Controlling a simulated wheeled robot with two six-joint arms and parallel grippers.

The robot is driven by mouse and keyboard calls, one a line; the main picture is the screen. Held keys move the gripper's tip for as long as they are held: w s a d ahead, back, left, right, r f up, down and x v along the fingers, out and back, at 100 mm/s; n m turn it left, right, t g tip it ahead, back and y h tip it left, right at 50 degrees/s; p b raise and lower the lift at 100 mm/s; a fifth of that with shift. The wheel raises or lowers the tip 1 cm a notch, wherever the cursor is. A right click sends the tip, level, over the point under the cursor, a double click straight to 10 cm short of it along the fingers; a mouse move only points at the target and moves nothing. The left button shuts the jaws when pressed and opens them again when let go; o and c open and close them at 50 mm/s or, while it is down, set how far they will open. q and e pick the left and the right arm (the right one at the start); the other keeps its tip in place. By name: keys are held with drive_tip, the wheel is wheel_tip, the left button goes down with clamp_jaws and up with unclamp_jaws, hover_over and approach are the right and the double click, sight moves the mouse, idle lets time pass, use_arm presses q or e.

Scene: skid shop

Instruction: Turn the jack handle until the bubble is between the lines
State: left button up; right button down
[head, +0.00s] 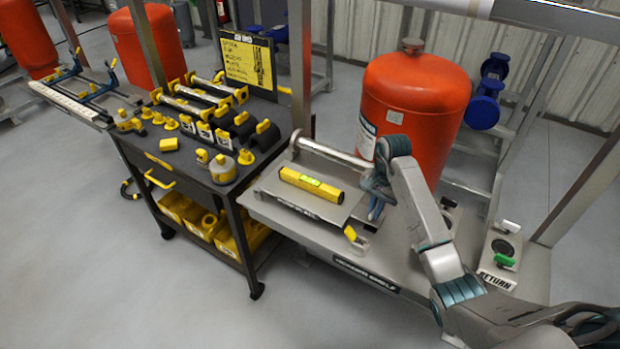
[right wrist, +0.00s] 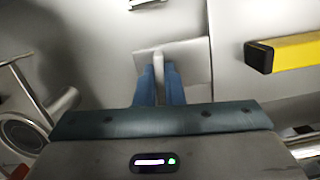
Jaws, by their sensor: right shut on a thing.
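A yellow spirit level (head: 328,192) lies on a flat grey plate (head: 272,190) on the steel shelf. Its green vial (head: 311,181) faces up; the bubble and lines are too small to read. One end of the level (right wrist: 290,52) shows at the right in the right wrist view. My right gripper (head: 376,210) points down at the plate's right side. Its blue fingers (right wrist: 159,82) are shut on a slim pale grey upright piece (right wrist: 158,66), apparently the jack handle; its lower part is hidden. My left gripper is not in view.
A large orange-red tank (head: 415,95) stands behind my right arm. A small yellow-tipped piece (head: 351,233) sits at the plate's front right. A dark cart (head: 185,165) with yellow-and-black parts stands left. A RETURN station (head: 497,262) is at the right.

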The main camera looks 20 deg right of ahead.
drive_tip(key=shift+r, duration=0.1)
drive_tip(key=shift+r+n+p, duration=0.15)
drive_tip(key=shift+n+p, duration=0.25)
drive_tip(key=shift+n, duration=0.2)
drive_tip(key=shift+w+n+p, duration=0.1)
drive_tip(key=shift+n+p, duration=0.2)
drive_tip(key=shift+n, duration=0.8)
drive_tip(key=shift+n, duration=0.6)
drive_tip(key=c, duration=1.5)
unclamp_jaws()
drive_tip(key=shift+c, duration=0.2)
